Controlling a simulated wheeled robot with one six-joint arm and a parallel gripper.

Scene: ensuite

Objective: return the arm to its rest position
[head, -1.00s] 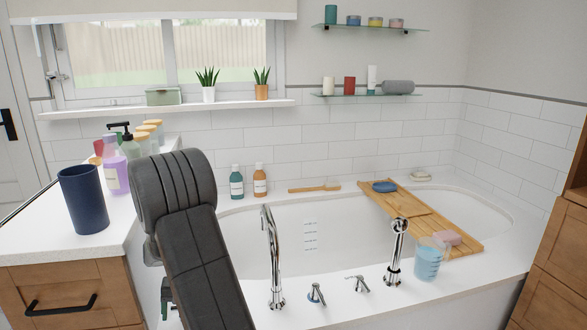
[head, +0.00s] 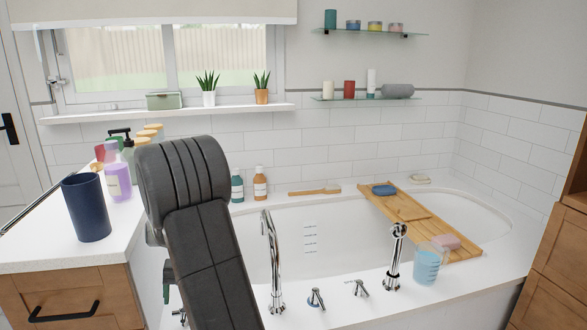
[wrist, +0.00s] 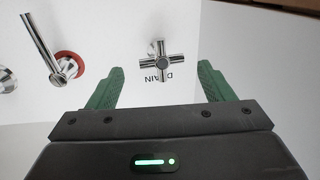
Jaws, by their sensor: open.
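My gripper (wrist: 160,88) shows in the wrist view with its two green fingers spread apart and nothing between them. Beyond the fingertips is a chrome cross handle (wrist: 161,62) on a white surface, beside lettering that is partly hidden and ends in "AIN".
A blue cup (head: 86,207) stands on the vanity left of my arm, near a purple bottle (head: 118,176). The tall tap (head: 270,255), hand shower (head: 395,255) and measuring jug (head: 427,264) stand along the bath's near rim. A wooden bath tray (head: 410,212) spans the bath.

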